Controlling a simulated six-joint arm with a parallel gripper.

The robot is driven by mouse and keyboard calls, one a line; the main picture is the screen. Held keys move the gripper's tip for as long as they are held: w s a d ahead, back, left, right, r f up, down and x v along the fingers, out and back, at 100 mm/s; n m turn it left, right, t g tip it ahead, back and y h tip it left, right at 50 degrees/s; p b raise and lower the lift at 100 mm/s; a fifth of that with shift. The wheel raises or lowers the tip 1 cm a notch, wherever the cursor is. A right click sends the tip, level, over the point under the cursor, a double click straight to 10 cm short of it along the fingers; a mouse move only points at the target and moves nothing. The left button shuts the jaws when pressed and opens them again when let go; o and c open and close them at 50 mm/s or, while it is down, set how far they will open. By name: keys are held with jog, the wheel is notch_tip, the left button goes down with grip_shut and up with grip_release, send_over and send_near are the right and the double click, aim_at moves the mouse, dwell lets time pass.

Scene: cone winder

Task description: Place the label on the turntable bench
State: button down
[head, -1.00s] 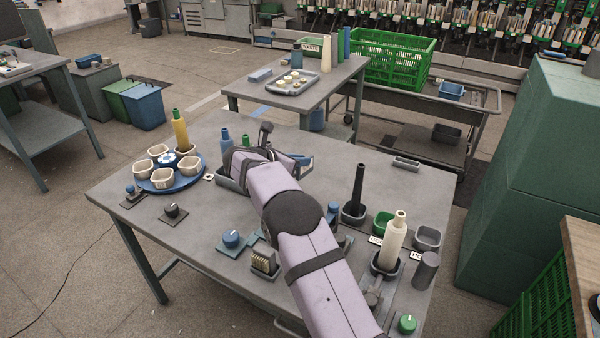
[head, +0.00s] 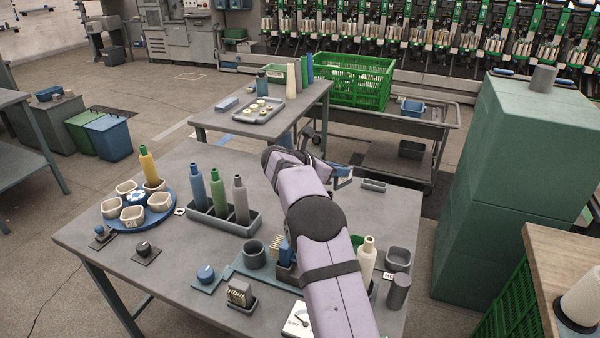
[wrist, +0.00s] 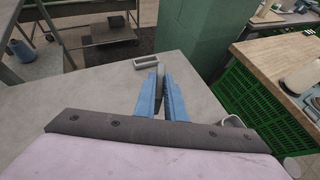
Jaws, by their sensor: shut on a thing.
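My gripper (head: 343,178) is over the back right part of the turntable bench (head: 110,258), with its blue fingers partly hidden by my arm in the head view. In the wrist view my gripper (wrist: 161,88) is closed on a thin pale piece that shows edge-on between the fingertips. It fits a label, but its face cannot be read. The bench's grey top lies beneath the fingers. The blue turntable (head: 165,213) carries several pale cups and a yellow cone at the bench's left.
A grey tray (head: 212,225) with blue, green and grey bobbins stands mid-bench. A cream cone (head: 367,262) and grey cups stand at the right. A small grey tray (head: 373,185) lies near the back right edge, also in the wrist view (wrist: 121,62). The bench around it is clear.

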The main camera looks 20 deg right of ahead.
jog(key=s+d+m+g+p, duration=0.2)
jog(key=s+d, duration=0.6)
jog(key=d, duration=0.2)
jog(key=s+d+f+m+g, duration=0.1)
jog(key=s+d+f, duration=0.1)
jog(key=s+f, duration=0.5)
jog(key=shift+s+d, duration=0.3)
jog(key=shift+s, duration=0.45)
jog(key=shift+f, duration=0.1)
jog(key=shift+f+b, duration=2.4)
jog(key=shift+f, duration=0.85)
jog(key=shift+f+b, duration=0.45)
jog(key=shift+f, duration=0.1)
jog(key=c, duration=1.7)
grip_release()
jog(key=shift+c, duration=0.2)
